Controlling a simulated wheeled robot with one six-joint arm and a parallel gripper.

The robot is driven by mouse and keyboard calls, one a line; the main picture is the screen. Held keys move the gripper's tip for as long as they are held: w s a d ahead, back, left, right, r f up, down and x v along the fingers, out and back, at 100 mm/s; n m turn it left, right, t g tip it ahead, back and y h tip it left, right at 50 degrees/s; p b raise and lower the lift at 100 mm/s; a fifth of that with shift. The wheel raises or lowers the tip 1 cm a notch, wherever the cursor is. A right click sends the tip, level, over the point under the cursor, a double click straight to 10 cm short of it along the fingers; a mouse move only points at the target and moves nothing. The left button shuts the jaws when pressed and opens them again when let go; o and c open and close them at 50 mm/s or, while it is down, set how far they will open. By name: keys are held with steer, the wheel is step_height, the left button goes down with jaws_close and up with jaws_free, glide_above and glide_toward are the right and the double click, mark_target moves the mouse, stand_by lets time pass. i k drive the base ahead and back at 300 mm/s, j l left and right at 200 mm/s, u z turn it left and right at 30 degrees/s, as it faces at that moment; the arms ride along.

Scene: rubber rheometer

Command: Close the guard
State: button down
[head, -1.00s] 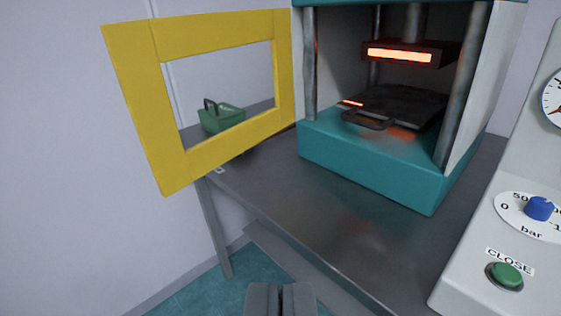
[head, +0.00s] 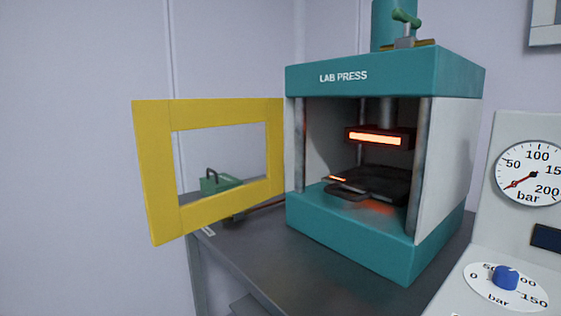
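The guard (head: 158,172) is a yellow rectangular frame with an open window. It stands swung open to the left of the teal lab press (head: 345,237), with its right edge at the press's front left side. The front of the press is uncovered. Inside it a dark plate with a loop handle (head: 350,194) lies below a glowing orange heated platen (head: 377,138). My gripper is out of view in the current head picture.
The press stands on a grey metal table (head: 330,284). A control console with a pressure gauge (head: 530,174) and a blue knob (head: 506,278) is at the right. A green object with a dark handle (head: 220,182) shows through the guard window. Free space lies before the guard.

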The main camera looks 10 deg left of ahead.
mark_target(154, 120)
steer(key=i+j+z, duration=0.1)
steer(key=j+z, duration=0.6)
steer(key=j, duration=0.15)
steer(key=j+z, duration=0.35)
steer(key=j, duration=0.75)
steer(key=j+z, duration=0.15)
steer(key=j, duration=0.6)
steer(key=k+j, duration=0.15)
steer(key=j, duration=0.6)
steer(key=k, duration=0.65)
steer(key=z, duration=0.05)
